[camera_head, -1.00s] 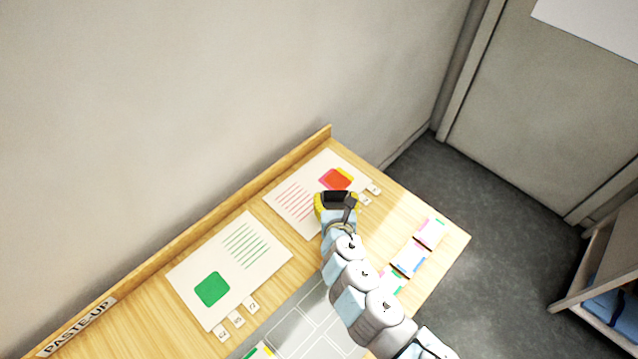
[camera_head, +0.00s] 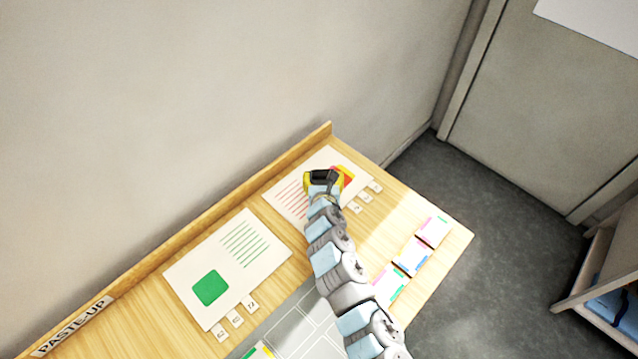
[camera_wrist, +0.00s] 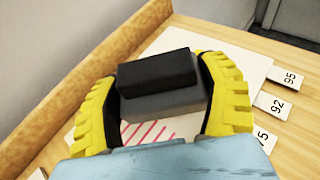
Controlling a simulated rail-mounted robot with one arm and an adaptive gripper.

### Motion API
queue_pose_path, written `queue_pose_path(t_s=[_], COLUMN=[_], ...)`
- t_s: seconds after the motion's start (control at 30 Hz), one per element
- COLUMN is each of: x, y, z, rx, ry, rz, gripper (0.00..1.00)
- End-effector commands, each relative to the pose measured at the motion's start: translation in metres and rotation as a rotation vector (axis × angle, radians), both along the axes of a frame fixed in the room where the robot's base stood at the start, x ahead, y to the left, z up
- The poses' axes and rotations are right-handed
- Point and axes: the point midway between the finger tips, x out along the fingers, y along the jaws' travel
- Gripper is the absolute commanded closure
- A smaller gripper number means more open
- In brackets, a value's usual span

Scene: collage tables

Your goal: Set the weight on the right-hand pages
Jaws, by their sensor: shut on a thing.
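The weight (camera_wrist: 155,75) is a dark block with a black upper part and a grey lower part. My gripper (camera_head: 322,180) is shut on it, with yellow fingers on both sides in the wrist view (camera_wrist: 160,95). The weight also shows dark in the head view (camera_head: 322,175). It is over the right-hand pages (camera_head: 287,195), a white sheet with red lines and a red, orange and magenta patch partly hidden by my gripper. The sheet also shows in the wrist view (camera_wrist: 235,68). I cannot tell whether the weight touches the sheet.
The left-hand pages (camera_head: 185,275) carry green lines and a green patch. Small numbered tags (camera_wrist: 270,106) lie along the right sheet's edge. Several coloured cards (camera_head: 410,257) lie near the table's right edge. A raised wooden ledge (camera_head: 215,215) runs along the wall.

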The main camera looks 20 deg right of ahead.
Motion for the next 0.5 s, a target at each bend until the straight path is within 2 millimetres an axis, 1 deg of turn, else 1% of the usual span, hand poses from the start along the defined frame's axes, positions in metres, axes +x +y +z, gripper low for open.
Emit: queue_pose_path(t_s=[0.03,0.1,0.23,0.37,0.5], x=[0.006,0.010,0.021,0.025,0.028], y=[0.000,-0.002,0.000,-0.002,-0.002], z=[-0.004,-0.012,-0.021,-0.029,-0.032], rx=[0.002,0.002,0.001,0.000,0.000], ry=[-0.003,-0.001,-0.004,-0.001,-0.002], rz=[-0.001,-0.004,0.001,-0.002,-0.001], gripper=[0.62,0.62,0.62,0.62,0.62])
